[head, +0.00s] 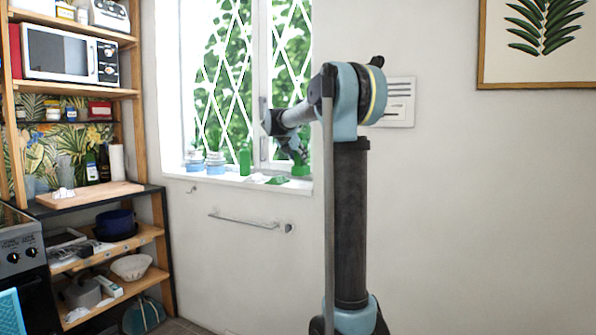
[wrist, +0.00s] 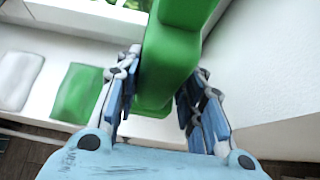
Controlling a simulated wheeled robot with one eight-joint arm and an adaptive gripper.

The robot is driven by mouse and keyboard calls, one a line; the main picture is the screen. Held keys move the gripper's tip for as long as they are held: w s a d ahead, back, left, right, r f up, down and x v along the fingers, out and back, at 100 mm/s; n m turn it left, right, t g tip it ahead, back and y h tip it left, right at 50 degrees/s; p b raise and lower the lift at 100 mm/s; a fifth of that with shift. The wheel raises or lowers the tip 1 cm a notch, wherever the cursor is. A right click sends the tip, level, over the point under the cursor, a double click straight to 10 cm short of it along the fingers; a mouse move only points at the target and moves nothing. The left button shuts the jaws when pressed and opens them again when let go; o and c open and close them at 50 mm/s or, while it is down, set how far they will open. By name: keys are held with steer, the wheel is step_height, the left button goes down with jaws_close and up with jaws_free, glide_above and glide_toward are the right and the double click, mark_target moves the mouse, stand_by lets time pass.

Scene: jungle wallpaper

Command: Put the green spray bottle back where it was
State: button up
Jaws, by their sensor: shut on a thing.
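My gripper (wrist: 158,100) is shut on a green bottle (wrist: 165,65), with one finger on each side of it in the wrist view. In the head view my gripper (head: 296,152) is at the right end of the window sill, and the held green spray bottle (head: 300,171) shows only in part below it. The bottle is low over the sill or on it; I cannot tell whether it touches. Its upper part is cut off in the wrist view.
On the sill (head: 228,179) stand another green bottle (head: 245,161) and two blue-based containers (head: 215,165). A flat green sponge (wrist: 80,93) and a white one (wrist: 17,78) lie left of the held bottle. A towel rail (head: 243,220) is below.

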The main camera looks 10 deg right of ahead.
mark_target(297, 163)
steer(key=shift+f, duration=2.2)
steer(key=o, duration=0.7)
steer(key=shift+f, duration=0.1)
steer(key=v, duration=1.2)
